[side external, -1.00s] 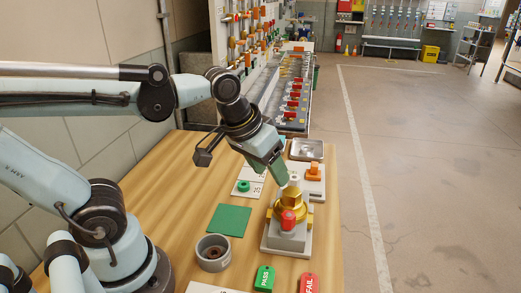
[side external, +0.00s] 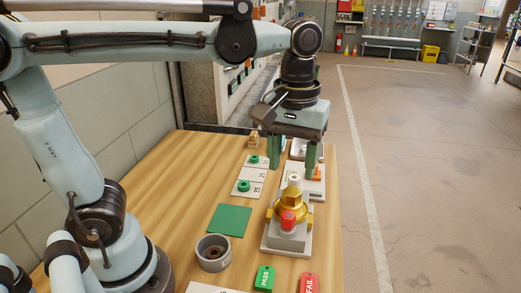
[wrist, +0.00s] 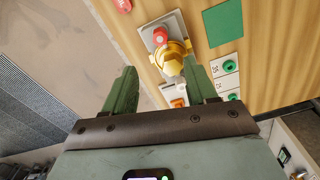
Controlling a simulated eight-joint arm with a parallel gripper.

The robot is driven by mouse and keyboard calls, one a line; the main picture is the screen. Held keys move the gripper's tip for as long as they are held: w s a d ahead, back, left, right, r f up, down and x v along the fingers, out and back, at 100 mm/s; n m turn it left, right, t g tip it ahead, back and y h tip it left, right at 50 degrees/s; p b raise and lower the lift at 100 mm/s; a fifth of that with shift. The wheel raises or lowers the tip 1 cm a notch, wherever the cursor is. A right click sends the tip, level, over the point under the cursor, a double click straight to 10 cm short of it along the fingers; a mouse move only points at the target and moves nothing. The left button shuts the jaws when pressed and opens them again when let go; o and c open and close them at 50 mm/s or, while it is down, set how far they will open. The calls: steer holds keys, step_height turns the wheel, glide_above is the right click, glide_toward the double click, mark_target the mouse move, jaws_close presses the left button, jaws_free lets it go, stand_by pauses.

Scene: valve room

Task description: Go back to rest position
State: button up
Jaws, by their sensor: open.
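My gripper (side external: 294,160) is open and empty, pointing down above the far part of the wooden table. Its two green fingers are spread wide, and they also show in the wrist view (wrist: 163,95). The brass valve (side external: 291,206) with a red cap (side external: 288,220) and a pale top stands upright on a grey base plate (side external: 270,247), nearer the camera than the gripper. In the wrist view the valve (wrist: 170,58) lies ahead of the fingers, apart from them.
A green mat (side external: 229,220), a grey cup (side external: 213,253), a green PASS tag (side external: 264,278) and a red FAIL tag (side external: 309,283) lie on the table (side external: 170,185). A metal tray (side external: 299,146) and an orange part (side external: 317,173) are close to the fingers.

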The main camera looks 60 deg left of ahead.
steer(key=shift+a, duration=0.1)
steer(key=s+a+f+m+t, duration=0.1)
steer(key=a+f+m+t, duration=0.5)
steer(key=a+f+t, duration=0.1)
steer(key=shift+s+a, duration=0.35)
steer(key=shift+a, duration=0.15)
stand_by(0.7)
